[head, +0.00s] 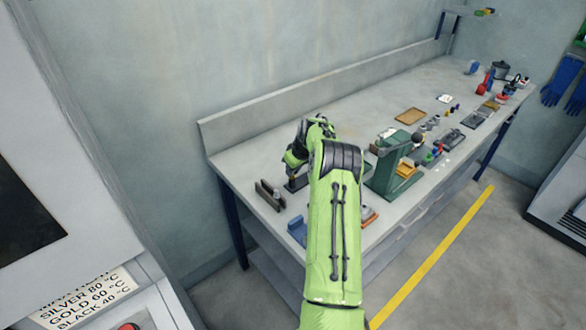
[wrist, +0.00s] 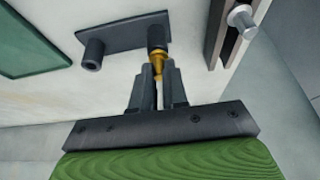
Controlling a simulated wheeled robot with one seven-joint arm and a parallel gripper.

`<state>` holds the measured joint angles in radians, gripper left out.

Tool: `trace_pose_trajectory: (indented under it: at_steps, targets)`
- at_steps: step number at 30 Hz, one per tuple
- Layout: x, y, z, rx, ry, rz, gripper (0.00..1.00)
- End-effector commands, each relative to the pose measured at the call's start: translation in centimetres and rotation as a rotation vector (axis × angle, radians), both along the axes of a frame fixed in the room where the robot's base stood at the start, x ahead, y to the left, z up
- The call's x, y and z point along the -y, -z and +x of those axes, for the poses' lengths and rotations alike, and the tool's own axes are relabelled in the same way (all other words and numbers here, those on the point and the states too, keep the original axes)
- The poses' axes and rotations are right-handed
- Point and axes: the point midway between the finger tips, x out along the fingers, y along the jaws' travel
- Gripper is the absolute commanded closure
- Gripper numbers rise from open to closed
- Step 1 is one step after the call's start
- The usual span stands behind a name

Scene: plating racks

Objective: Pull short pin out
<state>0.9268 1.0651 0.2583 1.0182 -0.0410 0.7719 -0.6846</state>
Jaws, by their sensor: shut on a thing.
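In the wrist view, my gripper (wrist: 158,84) is shut on a gold, tapered pin (wrist: 157,62), which I take to be the short pin. The pin lines up with a dark socket (wrist: 156,36) on a dark base plate (wrist: 124,33). I cannot tell how deep the pin sits in it. A second dark round post (wrist: 92,54) stands at the plate's other end. In the head view, the gripper is over the left part of the bench, near a small dark fixture (head: 298,183). My arm hides part of that area, and the pin cannot be made out there.
A dark slotted block (head: 270,195) stands close on the left; in the wrist view a silver-headed bolt (wrist: 242,18) shows beside it. A green press-like stand (head: 385,170) is right of my arm. A blue block (head: 297,230) lies near the front edge. The bench's back left is clear.

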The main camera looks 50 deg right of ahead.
Motion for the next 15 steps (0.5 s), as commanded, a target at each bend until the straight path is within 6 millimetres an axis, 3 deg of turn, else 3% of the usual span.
trace_pose_trajectory:
  at_steps: [15]
  targets:
    - [0.05,-0.29,-0.02,0.001,-0.044,-0.001,1.0]
